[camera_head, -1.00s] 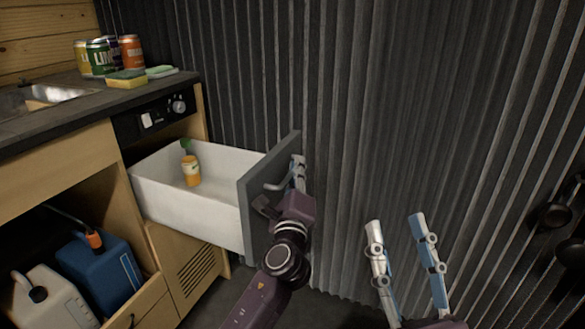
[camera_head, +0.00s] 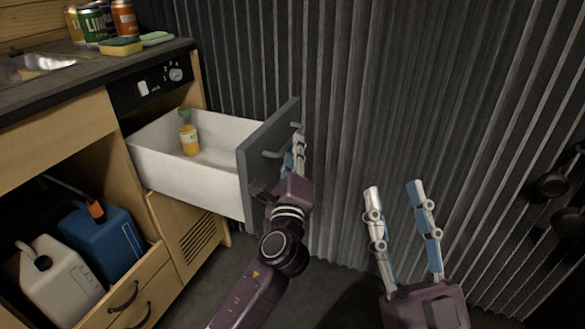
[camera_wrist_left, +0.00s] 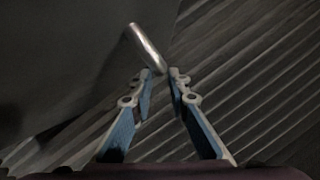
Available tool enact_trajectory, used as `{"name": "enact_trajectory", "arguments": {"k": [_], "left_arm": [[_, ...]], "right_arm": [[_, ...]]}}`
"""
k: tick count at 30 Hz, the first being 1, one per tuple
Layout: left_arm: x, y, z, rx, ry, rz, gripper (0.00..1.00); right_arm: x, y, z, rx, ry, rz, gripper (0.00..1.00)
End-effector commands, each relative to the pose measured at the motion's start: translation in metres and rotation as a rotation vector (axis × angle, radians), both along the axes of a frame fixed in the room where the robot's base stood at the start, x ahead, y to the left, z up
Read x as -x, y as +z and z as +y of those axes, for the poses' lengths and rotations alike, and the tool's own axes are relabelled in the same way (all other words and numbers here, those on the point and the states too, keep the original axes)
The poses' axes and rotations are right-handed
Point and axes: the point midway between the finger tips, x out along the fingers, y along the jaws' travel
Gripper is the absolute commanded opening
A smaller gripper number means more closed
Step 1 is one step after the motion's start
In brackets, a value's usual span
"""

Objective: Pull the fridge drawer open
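The fridge drawer (camera_head: 185,175) stands well out from the cabinet, with a white tray and a grey front (camera_head: 252,185). An orange bottle with a green top (camera_head: 189,138) stands inside it. The metal handle (camera_head: 271,155) is on the grey front; it also shows in the left wrist view (camera_wrist_left: 146,47). My left gripper (camera_head: 297,150) is close to the handle. In the wrist view its fingertips (camera_wrist_left: 162,74) have a narrow gap, with the handle's near end at the gap; firm contact is not visible. My right gripper (camera_head: 394,188) is open and empty in front of the corrugated wall.
A counter (camera_head: 90,70) with a sink, cans and sponges is at the upper left. Blue (camera_head: 103,240) and white (camera_head: 58,278) canisters stand in the cabinet below. A dark corrugated wall (camera_head: 400,100) is behind. Pans (camera_head: 550,187) are at the far right.

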Motion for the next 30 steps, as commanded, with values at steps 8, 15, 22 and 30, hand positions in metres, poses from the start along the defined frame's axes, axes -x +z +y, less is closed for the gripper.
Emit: {"name": "enact_trajectory", "arguments": {"k": [8,15,22,30], "left_arm": [[0.054,-0.013,0.001,0.001,-0.001,0.002,0.16],[0.074,-0.017,0.001,0.001,-0.001,0.001,0.16],[0.076,-0.017,0.001,0.000,0.000,0.001,0.16],[0.084,-0.025,0.000,0.124,-0.070,0.026,0.16]], "right_arm": [[0.000,0.000,0.000,0.001,-0.001,-0.001,0.40],[0.000,0.000,0.000,0.001,-0.001,-0.001,0.40],[0.000,0.000,0.000,0.001,-0.001,-0.001,0.40],[0.000,0.000,0.000,0.001,0.000,-0.002,0.40]]}}
